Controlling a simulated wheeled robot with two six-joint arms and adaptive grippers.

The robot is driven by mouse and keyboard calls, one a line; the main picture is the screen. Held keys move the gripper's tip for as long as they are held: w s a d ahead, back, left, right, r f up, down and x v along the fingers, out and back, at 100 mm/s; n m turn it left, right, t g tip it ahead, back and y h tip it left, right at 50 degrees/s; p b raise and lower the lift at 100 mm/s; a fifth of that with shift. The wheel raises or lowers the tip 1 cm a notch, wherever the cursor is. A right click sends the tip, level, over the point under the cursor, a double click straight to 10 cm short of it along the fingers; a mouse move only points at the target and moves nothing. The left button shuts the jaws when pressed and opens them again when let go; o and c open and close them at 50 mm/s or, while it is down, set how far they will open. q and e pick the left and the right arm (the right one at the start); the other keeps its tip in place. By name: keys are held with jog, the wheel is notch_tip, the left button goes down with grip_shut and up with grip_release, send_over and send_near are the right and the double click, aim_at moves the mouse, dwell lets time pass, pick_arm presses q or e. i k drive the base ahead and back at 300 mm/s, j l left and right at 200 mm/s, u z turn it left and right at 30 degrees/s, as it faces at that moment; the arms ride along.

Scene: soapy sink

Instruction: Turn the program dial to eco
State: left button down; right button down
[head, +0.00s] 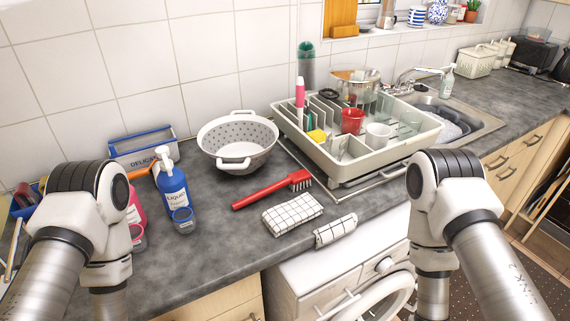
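A white front-loading machine (301,275) stands under the counter, just right of centre at the bottom. A round, pale knob (384,265), which looks like the program dial, is on its front panel. Any marks around the knob are too small to read, so I cannot tell its setting. Part of a round door (392,298) shows below the panel. My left arm comes down on the left and my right arm on the right, close to the machine. Neither gripper is in view; both arms run out of the bottom of the picture.
A checked cloth (292,214) lies on the counter, and another (335,230) hangs over its edge above the machine. A red brush (272,189), a colander (237,140), a blue bottle (173,190) and a loaded dish rack (365,172) stand behind. The sink (470,120) is right.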

aim_at(384, 268)
jog(key=l+z, duration=0.25)
jog(key=l, duration=0.45)
jog(key=l+z, duration=0.25)
jog(key=l, duration=0.45)
jog(key=i+l+z, duration=0.1)
jog(key=l+z, duration=0.2)
jog(key=l, duration=0.4)
